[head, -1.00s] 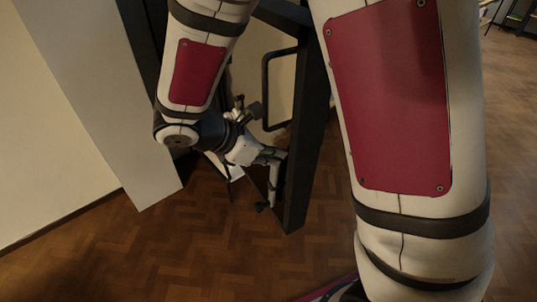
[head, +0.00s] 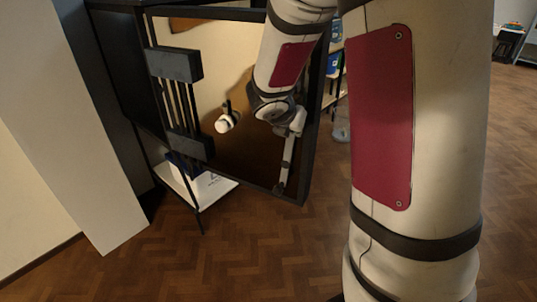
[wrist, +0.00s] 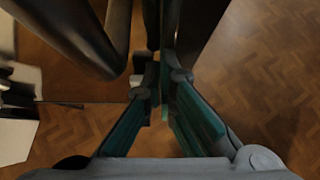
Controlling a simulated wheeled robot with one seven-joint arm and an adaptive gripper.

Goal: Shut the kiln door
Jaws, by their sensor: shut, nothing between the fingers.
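The kiln door (head: 309,130) stands open in the head view. It is a dark-framed panel with a shiny brown face, swung out from the black kiln body (head: 120,70) at the upper left. My gripper (head: 283,180) points down beside the door's free edge, in front of its shiny face. In the wrist view my gripper (wrist: 160,82) has its fingers together with nothing between them. A dark upright edge (wrist: 172,25) lies just past the fingertips, and a dark rounded bar (wrist: 75,35) is at upper left. I cannot tell whether the fingers touch the door.
Two black blocks (head: 174,64) with dark rods sit at the door's left side. A pale shelf (head: 205,186) with a blue item is under the kiln. A pale wall panel (head: 75,120) stands at left. The wooden floor (head: 255,255) in front is clear.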

